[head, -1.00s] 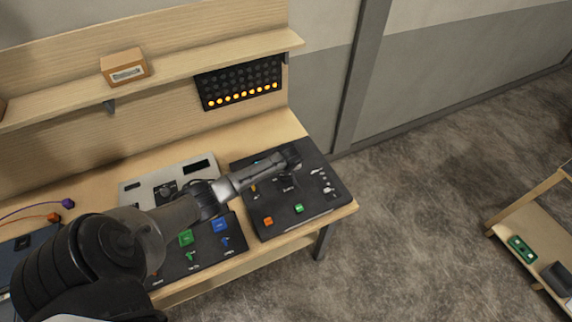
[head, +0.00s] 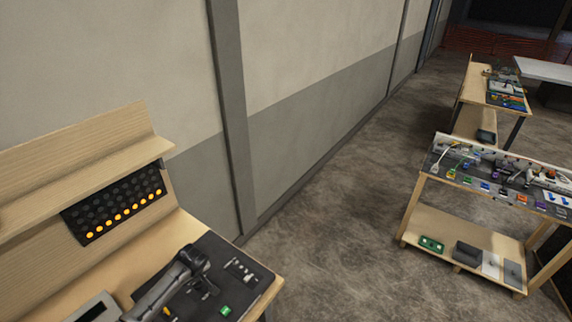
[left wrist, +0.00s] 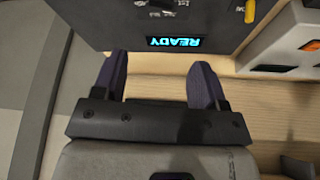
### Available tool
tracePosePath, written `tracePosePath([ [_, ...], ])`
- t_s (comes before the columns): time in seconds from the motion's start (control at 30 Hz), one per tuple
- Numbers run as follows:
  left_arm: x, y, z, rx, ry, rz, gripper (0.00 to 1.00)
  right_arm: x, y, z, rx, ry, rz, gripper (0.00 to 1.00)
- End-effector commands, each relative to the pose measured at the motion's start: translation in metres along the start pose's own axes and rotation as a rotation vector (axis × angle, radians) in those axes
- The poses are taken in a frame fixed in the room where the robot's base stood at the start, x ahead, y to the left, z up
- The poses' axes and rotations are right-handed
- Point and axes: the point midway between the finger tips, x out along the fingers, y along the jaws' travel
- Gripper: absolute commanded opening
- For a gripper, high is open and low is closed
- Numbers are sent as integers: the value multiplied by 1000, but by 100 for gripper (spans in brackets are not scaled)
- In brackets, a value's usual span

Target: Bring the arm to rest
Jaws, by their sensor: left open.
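My left gripper (left wrist: 158,82) is open and empty in the left wrist view, its two fingers apart. Beyond the fingertips is a dark console panel (left wrist: 118,22) with a lit display (left wrist: 174,42) reading READY. In the head view my left arm reaches in from the bottom over the black console (head: 250,278) at the bench's right end, and its gripper (head: 192,258) is above the console, its fingers too small to make out. A green button (head: 225,310) shows on the console. My right gripper is not in view.
An LED panel (head: 114,205) with a lit amber bottom row hangs under the wooden shelf (head: 90,185). A wooden rack (head: 412,215) with cables and parts stands at the right, another table (head: 470,90) behind it. The floor (head: 330,250) between is clear.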

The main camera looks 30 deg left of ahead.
Motion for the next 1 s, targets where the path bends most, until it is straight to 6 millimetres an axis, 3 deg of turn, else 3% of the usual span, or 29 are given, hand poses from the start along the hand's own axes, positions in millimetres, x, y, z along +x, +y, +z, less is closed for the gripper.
tracePosePath([
  [0.27,0,0,0,78,0,-1,66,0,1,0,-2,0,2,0],
  [0.47,0,-5,0,359,-8,-32,66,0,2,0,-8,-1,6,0],
  [0.57,-13,1,-2,534,15,-31,66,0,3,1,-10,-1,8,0],
  [0.67,-41,16,-4,720,71,-3,66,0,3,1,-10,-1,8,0],
  [0.83,-115,55,5,1019,229,88,66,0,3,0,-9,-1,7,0],
  [0.93,-162,71,32,1166,326,160,66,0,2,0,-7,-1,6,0],
  [1.0,-191,71,63,1252,381,215,66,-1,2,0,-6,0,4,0],
])
